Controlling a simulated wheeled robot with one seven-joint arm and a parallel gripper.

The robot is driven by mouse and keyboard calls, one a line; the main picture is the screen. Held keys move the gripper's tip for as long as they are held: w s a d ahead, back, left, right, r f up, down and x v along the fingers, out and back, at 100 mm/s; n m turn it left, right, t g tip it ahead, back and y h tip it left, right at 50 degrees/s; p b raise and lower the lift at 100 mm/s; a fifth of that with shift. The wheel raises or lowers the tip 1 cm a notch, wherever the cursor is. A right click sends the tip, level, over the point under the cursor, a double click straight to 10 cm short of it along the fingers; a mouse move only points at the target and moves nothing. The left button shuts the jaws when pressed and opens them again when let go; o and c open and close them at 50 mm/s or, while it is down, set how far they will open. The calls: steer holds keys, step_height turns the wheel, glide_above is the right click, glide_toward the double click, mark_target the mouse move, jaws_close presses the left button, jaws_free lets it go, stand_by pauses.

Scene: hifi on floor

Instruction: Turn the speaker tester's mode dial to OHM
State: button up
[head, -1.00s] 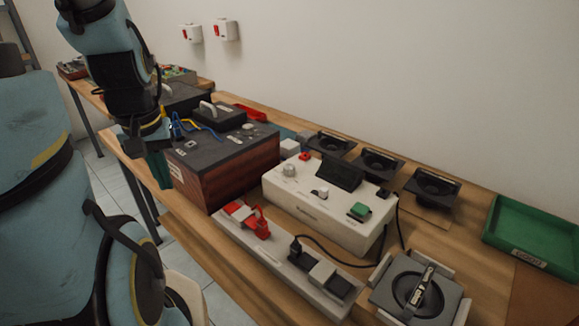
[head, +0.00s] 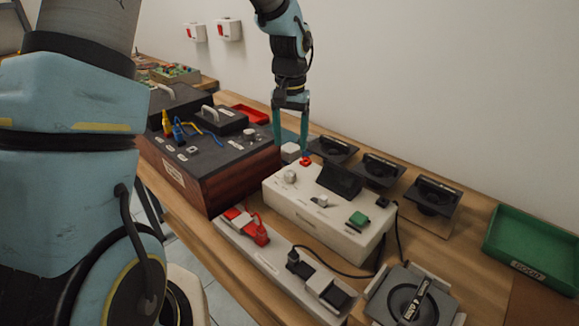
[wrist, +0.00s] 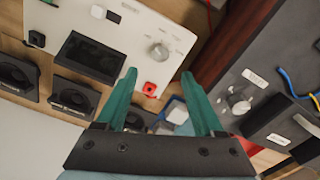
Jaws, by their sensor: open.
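The speaker tester (head: 330,215) is a white box with a dark screen on the workbench. Its round pale dial (head: 290,176) sits near the left end of the top. In the wrist view the dial (wrist: 158,52) has small marks around it, too small to read, and its pointer setting cannot be told. My gripper (head: 291,148) is open and empty, pointing down above the tester's back left corner, behind the dial in the head view. In the wrist view its green fingers (wrist: 159,76) lie apart, with the dial just beyond the tips and a red button (wrist: 149,88) between them.
A dark unit with wooden sides (head: 230,165) stands close left of the tester. Several black speakers (head: 383,169) line the back. A power strip (head: 270,262) with plugs lies in front. A green tray (head: 535,238) and a held speaker (head: 407,300) are on the right.

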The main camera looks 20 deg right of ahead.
mark_target(290, 173)
step_height(290, 173, down, 10)
steer(key=shift+r+p, duration=0.15)
steer(key=shift+p, duration=0.8)
jaws_close()
